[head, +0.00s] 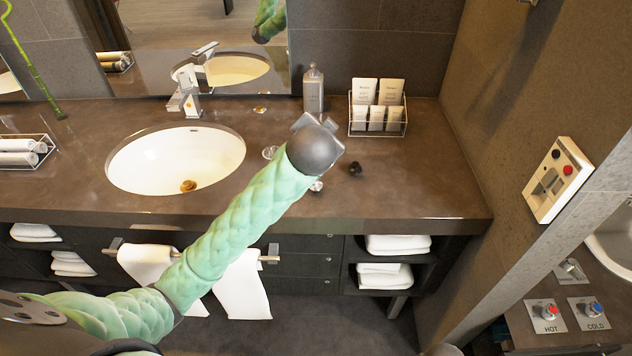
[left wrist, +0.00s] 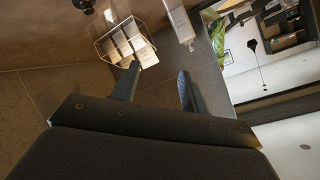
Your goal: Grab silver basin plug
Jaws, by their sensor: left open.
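My left gripper (head: 318,128) is over the counter right of the basin, its grey wrist hiding part of the counter. In the left wrist view its two fingers (left wrist: 158,74) are apart with nothing between them. Small silvery pieces lie on the counter beside my wrist, one on its left (head: 270,152) and one on its lower right (head: 316,186), partly hidden; I cannot tell which is the silver plug. A black plug-like piece (head: 355,169) lies to the right; a dark one (left wrist: 83,5) shows at the wrist view's top edge. A brass-coloured plug (head: 188,186) sits in the basin.
The white basin (head: 150,160) has a chrome faucet (head: 186,98). A bottle (head: 313,88) and a wire basket of toiletries (head: 377,122) stand behind my gripper. The counter's right end (head: 430,170) is clear. A wall panel (head: 548,180) is at right.

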